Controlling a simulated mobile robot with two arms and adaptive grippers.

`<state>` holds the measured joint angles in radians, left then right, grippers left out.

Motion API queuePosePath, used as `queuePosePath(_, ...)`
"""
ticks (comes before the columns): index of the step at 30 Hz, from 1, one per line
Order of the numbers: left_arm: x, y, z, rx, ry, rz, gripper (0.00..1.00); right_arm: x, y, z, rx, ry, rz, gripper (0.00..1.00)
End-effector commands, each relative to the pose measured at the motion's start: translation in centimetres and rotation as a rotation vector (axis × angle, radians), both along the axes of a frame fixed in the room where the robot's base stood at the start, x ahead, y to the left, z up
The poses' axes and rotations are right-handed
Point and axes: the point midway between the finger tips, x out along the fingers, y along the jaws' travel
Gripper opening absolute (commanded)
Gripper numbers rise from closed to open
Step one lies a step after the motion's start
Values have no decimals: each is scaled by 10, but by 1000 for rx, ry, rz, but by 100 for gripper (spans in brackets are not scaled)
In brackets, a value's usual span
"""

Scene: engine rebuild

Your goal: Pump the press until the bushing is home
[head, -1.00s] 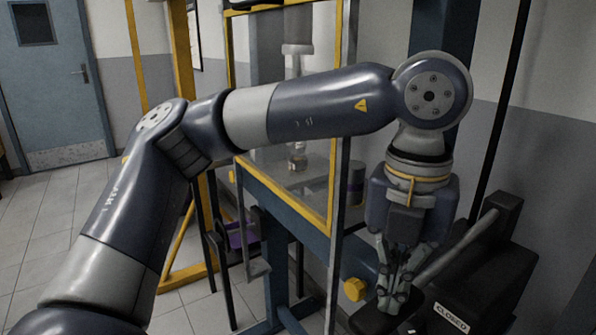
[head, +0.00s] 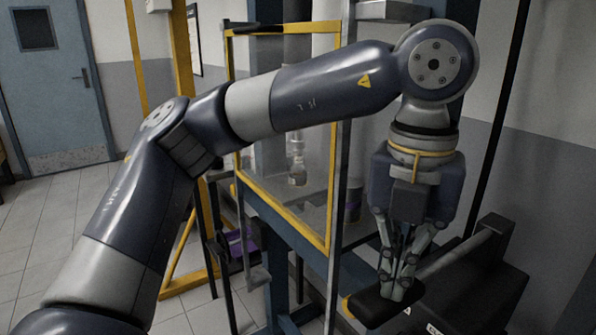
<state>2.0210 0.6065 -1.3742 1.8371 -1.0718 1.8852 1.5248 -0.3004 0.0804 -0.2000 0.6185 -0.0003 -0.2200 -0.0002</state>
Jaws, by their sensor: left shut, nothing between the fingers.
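The press has a blue frame (head: 270,205) and a clear guard with a yellow rim (head: 283,215) in the middle of the head view. Behind the guard hangs a pale ram (head: 296,145), with a small brownish part (head: 298,176) under it that may be the bushing. My arm hides part of the ram. Whether the bushing is seated cannot be told. A grey pump lever (head: 455,255) runs from a dark unit at the right to a black grip (head: 375,308). My left gripper (head: 398,290) points down at the grip, fingers shut and empty. My right gripper is out of view.
The dark pump unit (head: 480,290) stands low at the right, close to the wall. A yellow post (head: 183,70) stands left of the press. A purple item (head: 238,243) sits low behind the frame. The tiled floor (head: 45,215) at the left is clear.

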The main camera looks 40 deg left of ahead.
Motion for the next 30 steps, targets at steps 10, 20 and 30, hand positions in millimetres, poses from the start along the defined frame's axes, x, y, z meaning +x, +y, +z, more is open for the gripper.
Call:
queuePosePath(10, 0, 0, 63, 1, 1, -1, 0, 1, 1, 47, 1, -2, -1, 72)
queuePosePath(20, 0, 0, 77, 1, 1, -1, 0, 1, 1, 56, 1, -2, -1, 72)
queuePosePath(30, 0, 0, 76, 1, 1, -1, 0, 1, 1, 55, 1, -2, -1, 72)
